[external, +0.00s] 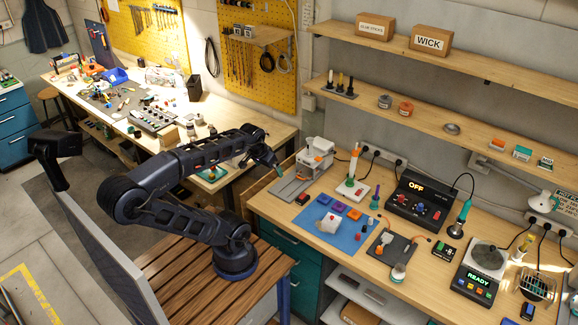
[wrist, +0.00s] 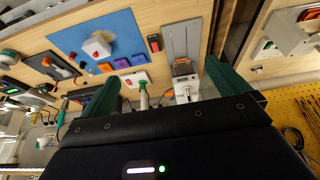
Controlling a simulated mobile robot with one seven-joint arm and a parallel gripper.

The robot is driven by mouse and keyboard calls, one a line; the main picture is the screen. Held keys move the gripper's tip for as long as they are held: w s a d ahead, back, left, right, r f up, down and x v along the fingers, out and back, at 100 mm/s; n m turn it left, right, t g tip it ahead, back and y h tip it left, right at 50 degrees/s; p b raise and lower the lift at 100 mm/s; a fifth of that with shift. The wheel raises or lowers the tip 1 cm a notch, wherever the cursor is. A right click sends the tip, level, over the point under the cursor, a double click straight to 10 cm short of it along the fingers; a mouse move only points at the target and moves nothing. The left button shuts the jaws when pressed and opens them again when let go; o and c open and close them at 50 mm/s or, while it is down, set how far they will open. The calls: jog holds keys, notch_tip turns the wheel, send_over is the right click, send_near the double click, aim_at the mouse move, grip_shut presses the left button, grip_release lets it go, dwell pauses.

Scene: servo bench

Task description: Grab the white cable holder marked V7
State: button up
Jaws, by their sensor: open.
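A small white block-like piece (external: 328,222) with a reddish mark sits on the blue mat (external: 345,240) on the right-hand bench. It also shows in the wrist view (wrist: 97,46), on the mat at upper left. It may be the white cable holder; no V7 marking is legible. My gripper (external: 277,168) is in the air at the bench's left end, left of the mat and apart from the piece. In the wrist view the green fingers (wrist: 162,68) stand wide apart with nothing held between them.
A white machine (external: 318,150) stands near my gripper at the bench's left end. Purple and orange blocks (external: 339,207) lie on the mat.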

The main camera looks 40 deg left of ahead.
jog(key=c, duration=1.3)
